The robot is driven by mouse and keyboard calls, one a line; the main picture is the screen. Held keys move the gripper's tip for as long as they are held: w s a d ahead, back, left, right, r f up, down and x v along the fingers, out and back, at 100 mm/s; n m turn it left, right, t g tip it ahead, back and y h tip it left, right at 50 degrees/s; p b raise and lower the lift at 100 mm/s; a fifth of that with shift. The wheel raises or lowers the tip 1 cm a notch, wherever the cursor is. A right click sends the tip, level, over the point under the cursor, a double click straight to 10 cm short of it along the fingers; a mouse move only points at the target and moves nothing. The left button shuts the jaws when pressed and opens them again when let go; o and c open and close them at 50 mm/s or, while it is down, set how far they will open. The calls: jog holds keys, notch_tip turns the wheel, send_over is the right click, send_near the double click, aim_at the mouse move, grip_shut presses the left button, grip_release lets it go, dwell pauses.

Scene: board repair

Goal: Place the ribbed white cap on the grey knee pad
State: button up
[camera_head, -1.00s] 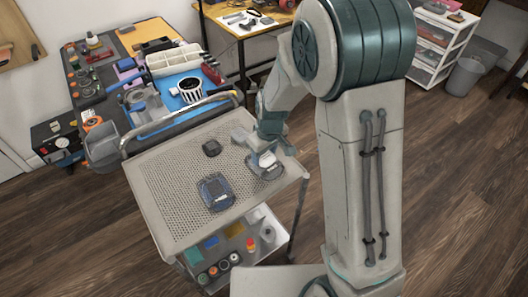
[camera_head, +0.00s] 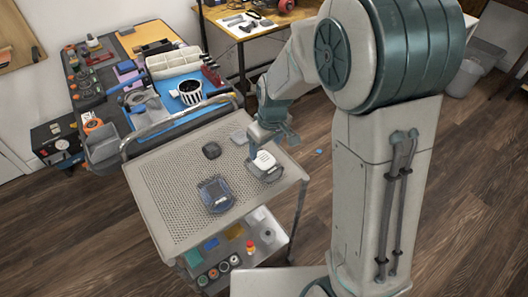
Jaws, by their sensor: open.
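The ribbed white cap (camera_head: 264,160) lies on a dark grey pad, which I take as the grey knee pad (camera_head: 272,177), at the right end of the cart's perforated top. The cap covers much of the pad, whose rim shows around it. My gripper (camera_head: 273,143) is open just above and behind the cap. It looks empty and apart from the cap, though the small gap is hard to judge.
On the same cart top (camera_head: 165,190) lie a blue-grey pad (camera_head: 215,194), a small black piece (camera_head: 211,150) and a flat grey piece (camera_head: 239,137). The cart's handle (camera_head: 178,122) rises behind. The top's left part is clear.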

aim_at(268, 162)
notch_tip(268, 162, up, 6)
jog(key=s+d+r+m, duration=0.3)
jog(key=s+d, duration=0.3)
jog(key=s, duration=0.3)
jog(key=s+d+r+m+t+h, duration=0.1)
jog(key=s+d+r+m, duration=0.2)
jog(key=s+d+m, duration=0.2)
jog(key=s+d, duration=0.2)
jog(key=s, duration=0.1)
jog(key=shift+s+r, duration=0.25)
jog(key=shift+s, duration=0.15)
